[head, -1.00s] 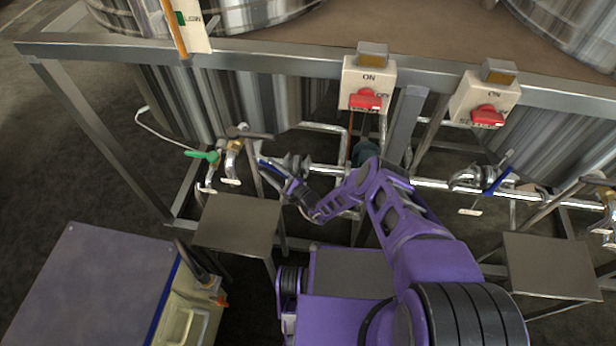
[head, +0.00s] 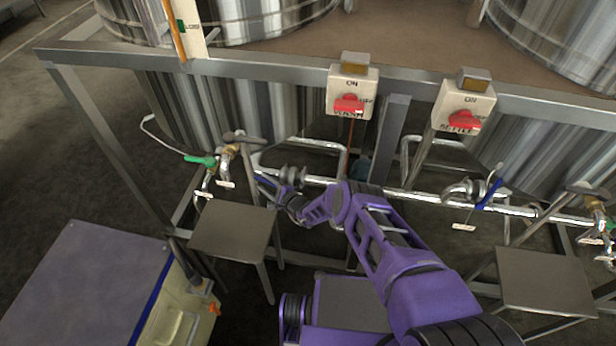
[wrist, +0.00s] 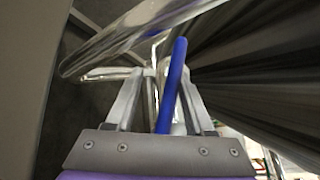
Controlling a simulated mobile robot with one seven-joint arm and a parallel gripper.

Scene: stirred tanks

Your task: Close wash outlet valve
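The valve with the blue lever sits on the silver pipe below the left switch box; in the head view the lever (head: 266,181) is partly hidden by my gripper (head: 272,186). In the wrist view, the blue lever (wrist: 172,85) runs up between the two fingers of my gripper (wrist: 163,80). The fingers are apart, with the lever nearer the right finger and a gap at the left. I cannot tell whether the right finger touches it. The valve body is mostly hidden by my gripper.
Switch boxes with red knobs (head: 348,104) and (head: 465,121) hang on the frame rail. Another blue-lever valve (head: 489,193) is on the pipe to the right. A green-handled tap (head: 200,160) and a small metal stand (head: 232,232) are close to my gripper's left.

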